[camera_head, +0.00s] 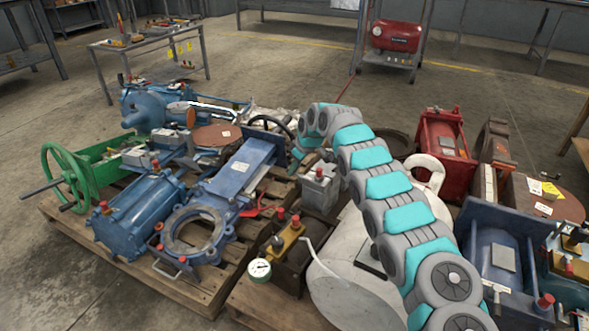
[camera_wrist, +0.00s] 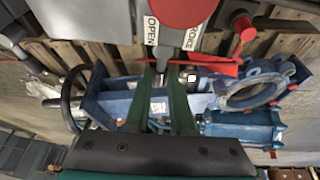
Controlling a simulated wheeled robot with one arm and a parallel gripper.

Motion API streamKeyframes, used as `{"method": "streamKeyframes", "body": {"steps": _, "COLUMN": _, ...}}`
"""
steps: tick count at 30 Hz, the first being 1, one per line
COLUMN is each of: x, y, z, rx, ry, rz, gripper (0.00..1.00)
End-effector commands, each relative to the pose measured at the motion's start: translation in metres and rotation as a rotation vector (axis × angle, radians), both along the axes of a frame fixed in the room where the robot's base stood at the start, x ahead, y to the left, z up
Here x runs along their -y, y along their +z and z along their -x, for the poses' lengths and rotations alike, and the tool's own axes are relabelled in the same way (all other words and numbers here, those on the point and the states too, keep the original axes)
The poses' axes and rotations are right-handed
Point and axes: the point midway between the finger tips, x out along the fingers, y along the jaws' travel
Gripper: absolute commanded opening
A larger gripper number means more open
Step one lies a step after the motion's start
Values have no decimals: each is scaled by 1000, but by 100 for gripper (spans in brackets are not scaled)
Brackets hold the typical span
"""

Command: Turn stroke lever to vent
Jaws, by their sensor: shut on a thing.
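In the wrist view, my gripper (camera_wrist: 163,70) has its two dark green fingers close around a small grey piece that shows between the tips. This seems to be the stroke lever, but most of it is hidden. Just beyond the tips is a grey unit (camera_wrist: 100,18) with a red round part (camera_wrist: 183,10) and white labels reading "OPEN" and "STROKE". No "vent" marking is legible. A thin red strip (camera_wrist: 215,61) crosses by the fingertips. In the head view, a grey box with a red knob (camera_head: 320,188) stands below my arm's bent end; my fingertips are hard to make out there.
A blue valve with a round flange (camera_head: 195,232) lies on the wooden pallet (camera_head: 190,290). A pressure gauge (camera_head: 260,269), a green handwheel (camera_head: 70,177) and red and blue actuators crowd around. A red compressor (camera_head: 397,36) stands at the back. Open floor lies beyond the pallets.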

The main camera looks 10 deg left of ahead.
Motion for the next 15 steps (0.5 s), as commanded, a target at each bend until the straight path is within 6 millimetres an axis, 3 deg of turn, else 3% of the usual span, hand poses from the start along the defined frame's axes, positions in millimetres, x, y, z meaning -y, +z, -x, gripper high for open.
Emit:
{"method": "streamKeyframes", "body": {"steps": 11, "x": -1, "y": 1, "z": 0, "rx": 2, "ry": 5, "rz": -2, "gripper": 0}}
{"method": "streamKeyframes", "body": {"steps": 12, "x": -1, "y": 1, "z": 0, "rx": 2, "ry": 5, "rz": -2, "gripper": 24}}
{"method": "streamKeyframes", "body": {"steps": 15, "x": -1, "y": 1, "z": 0, "rx": 2, "ry": 5, "rz": -1, "gripper": 36}}
